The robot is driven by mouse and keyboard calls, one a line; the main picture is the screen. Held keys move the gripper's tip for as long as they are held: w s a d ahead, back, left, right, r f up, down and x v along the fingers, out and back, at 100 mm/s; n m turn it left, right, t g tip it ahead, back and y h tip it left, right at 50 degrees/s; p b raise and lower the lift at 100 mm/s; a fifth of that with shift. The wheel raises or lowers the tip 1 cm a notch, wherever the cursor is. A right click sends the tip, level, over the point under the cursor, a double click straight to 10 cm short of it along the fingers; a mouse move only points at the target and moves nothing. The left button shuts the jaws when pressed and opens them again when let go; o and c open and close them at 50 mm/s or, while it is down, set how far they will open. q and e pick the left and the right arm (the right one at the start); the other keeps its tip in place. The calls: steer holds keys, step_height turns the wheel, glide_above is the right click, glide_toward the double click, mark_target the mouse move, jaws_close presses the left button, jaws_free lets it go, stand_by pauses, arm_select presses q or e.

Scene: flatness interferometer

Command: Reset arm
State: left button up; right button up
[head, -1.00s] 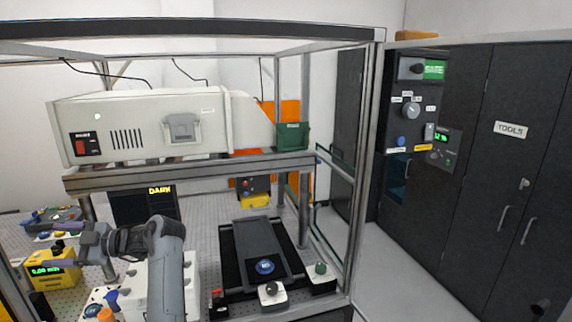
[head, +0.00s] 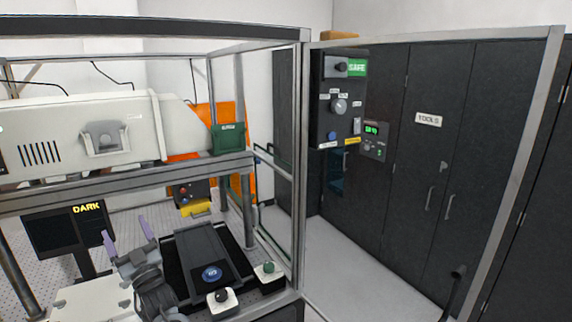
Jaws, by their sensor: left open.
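My left gripper (head: 128,238) is in the lower left of the head view, inside the framed enclosure. Its two purple fingers point up and are spread apart, with nothing between them. It stands in front of the perforated table, left of the black slide stage (head: 205,250) with its round blue part (head: 212,273). My left wrist hides part of the stage's left side and the white block (head: 90,300) below. My right gripper is out of view.
A dark monitor (head: 60,235) reading DARK stands behind the gripper. The large white instrument (head: 75,140) sits on a shelf (head: 110,187) above. Knob boxes (head: 222,302) stand near the front. The enclosure post (head: 299,170) is right of them. Free floor (head: 360,270) lies beyond.

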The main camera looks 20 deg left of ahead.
arm_select(q)
steer(key=w+f+m+t+h, duration=0.3)
steer(key=w+f+m+h, duration=0.2)
steer(key=w+f+h, duration=0.15)
steer(key=w+d+f+m+g+h, duration=0.25)
steer(key=d+f+h, duration=0.2)
steer(key=f, duration=0.35)
steer(key=w+d+f+m+g+h, duration=0.2)
steer(key=d+f+m+h, duration=0.15)
steer(key=f+h, duration=0.35)
steer(key=s+d+f+m+g+h+b, duration=0.2)
steer(key=s+d+f+m+g+b, duration=0.1)
steer(key=s+d+f, duration=0.7)
steer(key=s+d+f+m+g+h+b, duration=0.1)
steer(key=s+d+f+m+g+b, duration=0.15)
steer(key=s+d+f, duration=0.7)
steer(key=s+d+f+h+b, duration=0.1)
steer(key=s+d+f+b, duration=0.1)
steer(key=s, duration=0.6)
steer(key=s+d+f+h+b, duration=0.1)
steer(key=s+d, duration=0.2)
steer(key=s, duration=0.5)
steer(key=s+d+f+h+b, duration=0.1)
steer(key=s+d+f+b, duration=0.1)
steer(key=s, duration=0.5)
step_height(320, 180, up, 27)
steer(key=p, duration=2.6)
steer(key=shift+s+f, duration=0.15)
steer(key=shift+s, duration=0.15)
